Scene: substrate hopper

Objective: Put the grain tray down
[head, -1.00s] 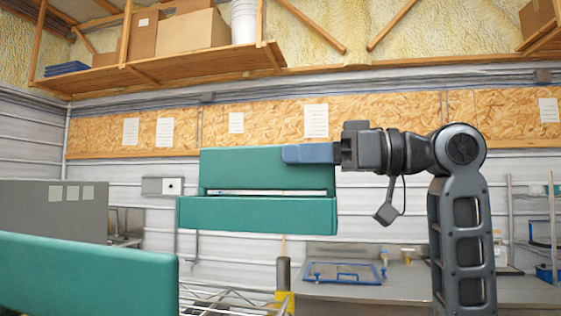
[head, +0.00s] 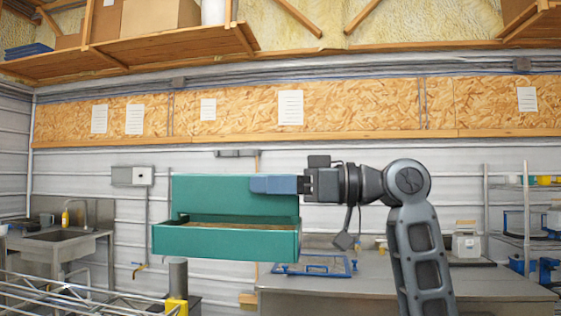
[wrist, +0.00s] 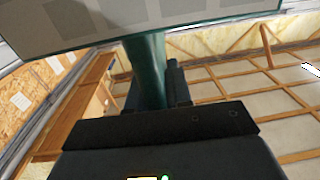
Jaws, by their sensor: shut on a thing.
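The grain tray (head: 226,245) is a teal, box-shaped tray with a tall back wall and a lower front wall. A strip of brown grain shows inside it. My gripper (head: 273,185) is shut on the upper right part of its tall back wall, with blue fingers. The tray hangs roughly level in the air, in front of the far wall. In the wrist view a teal upright part (wrist: 148,70) of it shows above the dark gripper body. The inner side of the grip is hidden.
A steel worktop (head: 390,285) with a blue frame (head: 314,265) lies behind and right of the tray. A sink (head: 62,236) stands at left. A wire rack (head: 75,295) and a yellow-based post (head: 177,290) are at lower left. A wooden shelf (head: 130,55) hangs above.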

